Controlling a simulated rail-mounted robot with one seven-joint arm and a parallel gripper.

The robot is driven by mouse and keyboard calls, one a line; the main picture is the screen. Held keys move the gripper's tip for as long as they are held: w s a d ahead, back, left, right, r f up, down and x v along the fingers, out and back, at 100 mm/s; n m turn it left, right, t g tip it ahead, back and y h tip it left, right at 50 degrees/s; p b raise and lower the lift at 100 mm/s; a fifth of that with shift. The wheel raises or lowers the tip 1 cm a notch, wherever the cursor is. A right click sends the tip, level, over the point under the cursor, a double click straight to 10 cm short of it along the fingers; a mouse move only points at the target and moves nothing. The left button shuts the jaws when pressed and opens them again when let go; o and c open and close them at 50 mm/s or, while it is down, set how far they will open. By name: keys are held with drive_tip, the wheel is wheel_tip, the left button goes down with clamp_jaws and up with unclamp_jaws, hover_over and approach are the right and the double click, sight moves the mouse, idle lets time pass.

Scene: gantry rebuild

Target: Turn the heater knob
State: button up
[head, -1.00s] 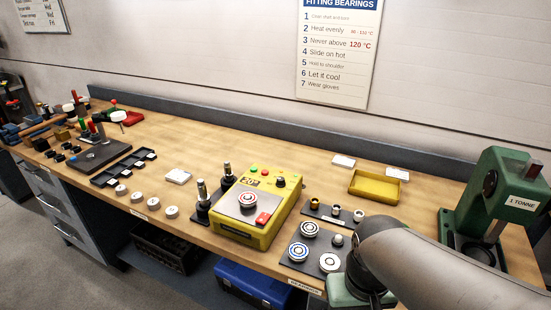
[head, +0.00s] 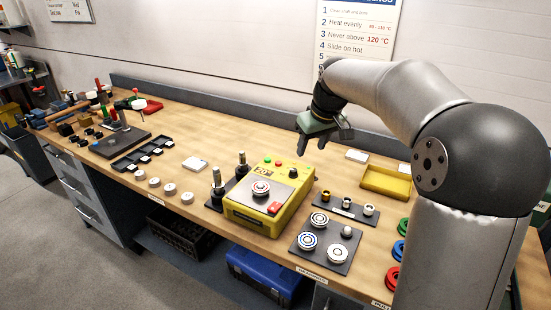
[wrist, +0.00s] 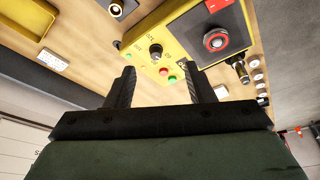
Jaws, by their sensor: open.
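The yellow heater (head: 250,222) stands on the bench with a bearing on its grey top plate. Its black heater knob (head: 293,173) is at the back right corner of the top, near a red and a green button. In the wrist view the knob (wrist: 156,50) shows ahead of the fingers, just above the gap between them. My gripper (head: 322,142) is in the air above and behind the heater, to the right of the knob, apart from it. In the wrist view my gripper (wrist: 161,85) has its two dark fingers spread, with nothing between them.
A yellow tray (head: 386,183) lies to the right of the heater. Two dark upright tools (head: 217,188) stand left of it. A dark plate with bearings (head: 326,243) lies in front right. White round pieces (head: 170,189) line the front edge.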

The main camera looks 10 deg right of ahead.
drive_tip(key=w+r, duration=0.1)
drive_tip(key=w, duration=0.3)
drive_tip(key=p, duration=0.3)
approach(294, 170)
drive_tip(key=shift+n+t+y, duration=0.3)
drive_tip(key=x, duration=0.8)
drive_tip(key=shift+d+f, duration=0.2)
drive_tip(key=shift+f, duration=0.3)
drive_tip(key=c, duration=1)
